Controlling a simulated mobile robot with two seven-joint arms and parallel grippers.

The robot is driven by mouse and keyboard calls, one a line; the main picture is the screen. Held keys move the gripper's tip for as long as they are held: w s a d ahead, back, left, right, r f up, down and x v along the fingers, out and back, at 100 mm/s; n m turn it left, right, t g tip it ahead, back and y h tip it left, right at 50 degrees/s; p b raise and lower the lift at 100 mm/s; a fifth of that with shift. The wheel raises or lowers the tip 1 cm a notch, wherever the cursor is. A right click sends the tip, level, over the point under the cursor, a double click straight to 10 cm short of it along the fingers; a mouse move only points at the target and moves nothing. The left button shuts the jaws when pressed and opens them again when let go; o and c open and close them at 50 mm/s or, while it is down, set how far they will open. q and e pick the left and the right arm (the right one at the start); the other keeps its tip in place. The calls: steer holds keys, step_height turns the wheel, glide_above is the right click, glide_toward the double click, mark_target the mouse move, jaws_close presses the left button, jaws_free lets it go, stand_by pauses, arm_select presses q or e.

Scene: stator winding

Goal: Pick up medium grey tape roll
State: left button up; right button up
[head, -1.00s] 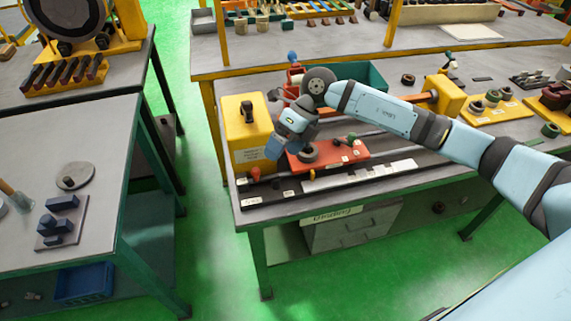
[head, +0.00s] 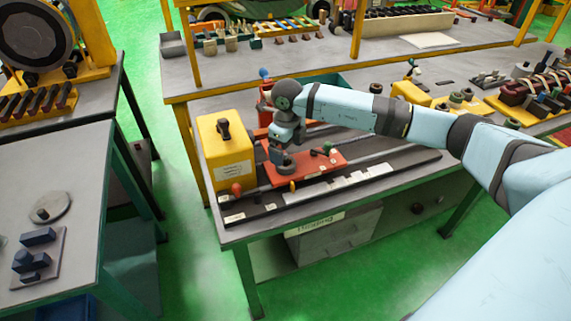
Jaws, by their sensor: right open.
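A dark grey tape roll (head: 287,168) lies on the red plate (head: 328,161) of the winding machine on the middle bench. My right gripper (head: 276,157) points down right at the roll, with its jaws open. The fingers partly cover the roll, and I cannot tell whether they touch it. My left gripper is out of view.
A yellow machine housing (head: 222,148) stands just left of the gripper. A green bin (head: 325,85) sits behind my arm. Other small rolls (head: 455,97) sit on yellow trays to the right. A green floor aisle separates the left table (head: 75,160).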

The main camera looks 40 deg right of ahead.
mark_target(287, 162)
steer(key=f, duration=0.2)
steer(key=f+p, duration=0.1)
steer(key=f, duration=0.2)
steer(key=shift+s+a, duration=0.1)
steer(key=shift+s, duration=0.1)
steer(key=c, duration=1)
